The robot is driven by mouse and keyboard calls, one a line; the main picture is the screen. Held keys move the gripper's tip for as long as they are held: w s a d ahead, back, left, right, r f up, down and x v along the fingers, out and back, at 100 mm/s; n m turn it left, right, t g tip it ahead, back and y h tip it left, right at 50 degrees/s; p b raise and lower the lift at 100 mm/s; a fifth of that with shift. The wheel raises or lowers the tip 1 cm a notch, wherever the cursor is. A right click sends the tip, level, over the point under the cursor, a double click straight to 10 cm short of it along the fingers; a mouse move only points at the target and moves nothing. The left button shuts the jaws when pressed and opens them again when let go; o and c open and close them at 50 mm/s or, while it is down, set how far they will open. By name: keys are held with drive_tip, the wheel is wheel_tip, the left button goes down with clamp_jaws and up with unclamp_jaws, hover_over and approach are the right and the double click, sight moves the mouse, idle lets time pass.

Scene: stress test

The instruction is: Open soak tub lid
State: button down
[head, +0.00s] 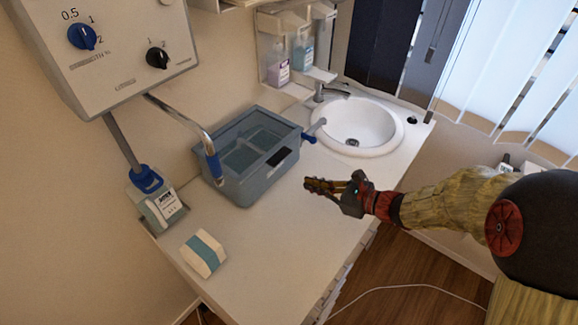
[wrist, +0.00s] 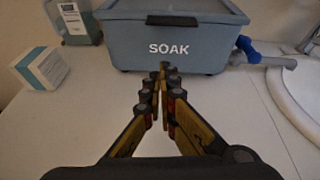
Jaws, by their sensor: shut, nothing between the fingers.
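The soak tub (head: 259,180) is a blue-grey box on the white counter, left of the sink. Its lid (head: 247,137) is see-through and lies on top, closed as far as I can tell. A dark handle or latch (head: 279,157) sits at the lid's front edge. In the wrist view the tub (wrist: 172,58) faces me with the word SOAK, and the dark latch (wrist: 166,20) is above it. My gripper (head: 307,185) is shut and empty, over the counter in front of the tub, apart from it. In the wrist view the fingertips (wrist: 164,68) meet below the label.
A blue-tipped tap (head: 311,134) sticks out of the tub's right side. The white sink (head: 355,125) is beyond it. A metal tube (head: 187,121) hangs by the tub's left side. The front counter is clear.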

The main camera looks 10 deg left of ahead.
drive_tip(key=shift+m+t, duration=0.3)
drive_tip(key=shift+m, duration=0.2)
drive_tip(key=b+x, duration=0.1)
drive_tip(key=x, duration=0.2)
drive_tip(key=b+x, duration=0.1)
drive_tip(key=x, duration=0.2)
drive_tip(key=w+d+f+x, duration=0.1)
drive_tip(key=x, duration=0.2)
drive_tip(key=shift+a+f+b, duration=0.15)
drive_tip(key=shift+a+b, duration=0.1)
drive_tip(key=shift+b, duration=0.15)
drive_tip(key=shift+w+a, duration=0.4)
drive_tip(key=shift+a, duration=0.1)
drive_tip(key=shift+s+d+r+b, duration=0.15)
drive_tip(key=shift+r+b, duration=0.15)
drive_tip(key=shift+r, duration=1.75)
